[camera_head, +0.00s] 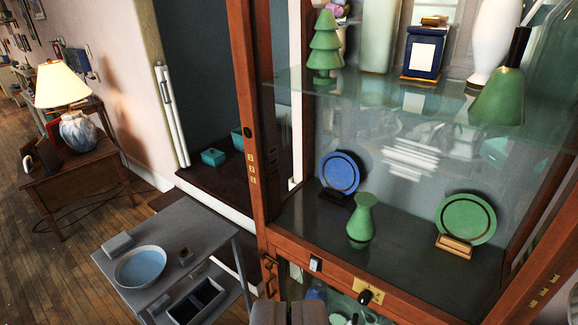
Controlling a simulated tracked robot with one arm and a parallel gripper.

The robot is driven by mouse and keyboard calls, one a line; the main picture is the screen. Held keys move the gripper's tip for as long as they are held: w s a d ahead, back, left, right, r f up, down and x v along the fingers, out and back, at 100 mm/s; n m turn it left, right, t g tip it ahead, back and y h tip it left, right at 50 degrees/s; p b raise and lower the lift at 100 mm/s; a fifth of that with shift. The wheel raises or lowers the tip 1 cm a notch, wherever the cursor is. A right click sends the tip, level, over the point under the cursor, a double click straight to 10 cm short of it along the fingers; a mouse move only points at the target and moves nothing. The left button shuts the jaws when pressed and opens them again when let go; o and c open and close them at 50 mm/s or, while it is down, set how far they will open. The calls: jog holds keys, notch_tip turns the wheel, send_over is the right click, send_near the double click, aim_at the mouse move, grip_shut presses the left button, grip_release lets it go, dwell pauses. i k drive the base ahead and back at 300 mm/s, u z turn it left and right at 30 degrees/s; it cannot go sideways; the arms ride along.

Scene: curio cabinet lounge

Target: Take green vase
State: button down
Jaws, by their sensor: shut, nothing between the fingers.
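A small green vase (361,226) with a flared top and round body stands upright on the lower shelf (418,262) of a wooden cabinet (243,90), near its front edge. On the glass shelf above stands a green flask-shaped piece (498,98) with a dark neck, and a tall pale green vase (373,40) is cut off by the top edge. My gripper (289,312) shows at the bottom edge, shut and empty, below and left of the small green vase and apart from it. Its lower part is out of frame.
A blue plate (340,173) and a green plate (466,220) stand on holders either side of the vase. The glass shelf (400,92) hangs above. A grey table (185,236) with a bowl (140,265) stands left of the cabinet. Wooden floor (85,270) is open further left.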

aim_at(360, 228)
jog(key=k, duration=1)
jog(key=u, duration=0.6)
jog(key=i, duration=1.45)
jog(key=z, duration=1.3)
jog(key=i, duration=0.35)
